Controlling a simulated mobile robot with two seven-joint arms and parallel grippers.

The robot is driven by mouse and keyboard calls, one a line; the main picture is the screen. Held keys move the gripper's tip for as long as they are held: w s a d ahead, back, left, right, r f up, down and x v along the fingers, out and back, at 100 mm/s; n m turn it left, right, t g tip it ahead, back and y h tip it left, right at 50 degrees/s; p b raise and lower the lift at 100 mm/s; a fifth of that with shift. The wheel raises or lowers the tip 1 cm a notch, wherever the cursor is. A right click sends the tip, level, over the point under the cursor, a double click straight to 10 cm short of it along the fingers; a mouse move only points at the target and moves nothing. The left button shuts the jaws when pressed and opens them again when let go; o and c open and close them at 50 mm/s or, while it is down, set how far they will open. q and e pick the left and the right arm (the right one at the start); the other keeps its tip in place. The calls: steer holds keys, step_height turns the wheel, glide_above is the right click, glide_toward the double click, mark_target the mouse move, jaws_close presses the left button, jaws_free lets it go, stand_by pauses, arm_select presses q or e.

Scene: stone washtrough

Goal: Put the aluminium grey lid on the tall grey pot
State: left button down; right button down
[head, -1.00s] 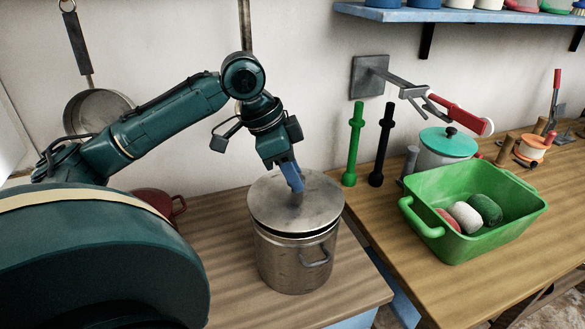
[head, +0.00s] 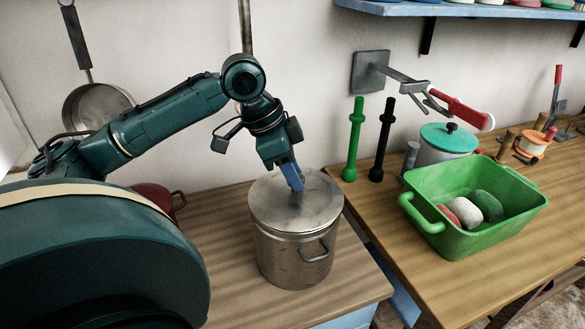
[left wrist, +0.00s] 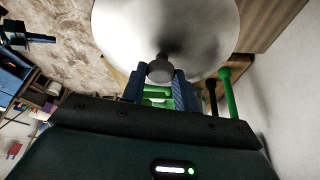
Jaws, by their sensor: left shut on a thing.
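The tall grey pot (head: 290,262) stands upright near the front right of the left-hand worktop, with a loop handle on its side. The aluminium grey lid (head: 270,200) lies over its mouth and looks level, its rim close against the pot's rim. My left gripper (head: 297,185) comes down from above and is shut on the lid's knob. In the left wrist view the lid (left wrist: 165,25) fills the top, and the grey knob (left wrist: 160,69) sits between the blue fingers. My right gripper is out of view.
A dark red pot (head: 160,197) stands behind my left arm. On the right worktop are a green basin (head: 470,235) with several rolled cloths and a pot with a teal lid (head: 449,138). A pan (head: 98,105) hangs on the wall.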

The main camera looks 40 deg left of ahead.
arm_select(q)
steer(key=shift+r+p, duration=0.15)
steer(key=shift+p, duration=0.25)
stand_by(0.3)
steer(key=shift+f, duration=0.25)
stand_by(0.6)
steer(key=c, duration=0.5)
jaws_free()
stand_by(0.5)
